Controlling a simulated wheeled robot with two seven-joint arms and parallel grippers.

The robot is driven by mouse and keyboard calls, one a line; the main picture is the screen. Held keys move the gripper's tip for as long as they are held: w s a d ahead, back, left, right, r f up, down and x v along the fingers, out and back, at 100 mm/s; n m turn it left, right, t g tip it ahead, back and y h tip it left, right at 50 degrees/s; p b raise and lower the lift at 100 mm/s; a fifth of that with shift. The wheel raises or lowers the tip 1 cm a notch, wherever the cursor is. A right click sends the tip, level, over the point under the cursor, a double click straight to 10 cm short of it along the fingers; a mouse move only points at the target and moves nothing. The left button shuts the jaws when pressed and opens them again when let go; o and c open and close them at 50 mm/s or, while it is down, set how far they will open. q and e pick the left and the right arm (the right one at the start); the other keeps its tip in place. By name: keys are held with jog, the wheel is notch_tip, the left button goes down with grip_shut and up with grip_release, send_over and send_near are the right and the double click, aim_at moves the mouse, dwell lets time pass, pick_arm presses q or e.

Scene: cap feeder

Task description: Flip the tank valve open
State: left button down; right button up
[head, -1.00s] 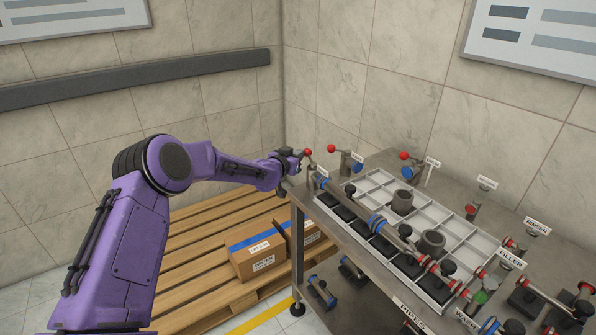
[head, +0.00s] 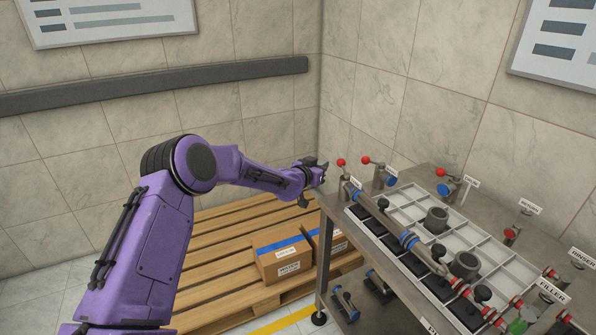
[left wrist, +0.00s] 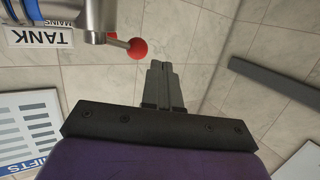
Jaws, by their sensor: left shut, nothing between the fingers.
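The tank valve (head: 346,187) stands at the near left corner of the steel table, a metal body with a lever ending in a red ball. In the head view its lever points up. The left wrist view shows its red ball (left wrist: 138,48) and an upside-down TANK label (left wrist: 40,35) beside the metal body. My left gripper (head: 323,168) is left of the valve, shut and empty. In the left wrist view its closed fingers (left wrist: 162,70) are near the ball with a visible gap. My right gripper is not in view.
A second red-ball valve (head: 380,173) stands just right of the tank valve, and a third (head: 447,184) farther right. A gridded white tray (head: 404,197) fills the table (head: 420,178) middle. Cartons (head: 283,255) sit on a wooden pallet (head: 215,262) below my left arm.

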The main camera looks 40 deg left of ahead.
pick_arm(q)
jog(key=s+a+r+b, duration=0.1)
jog(key=s+a+r, duration=0.1)
jog(key=s, duration=0.8)
jog(key=shift+a, duration=0.55)
jog(key=shift+r, duration=0.1)
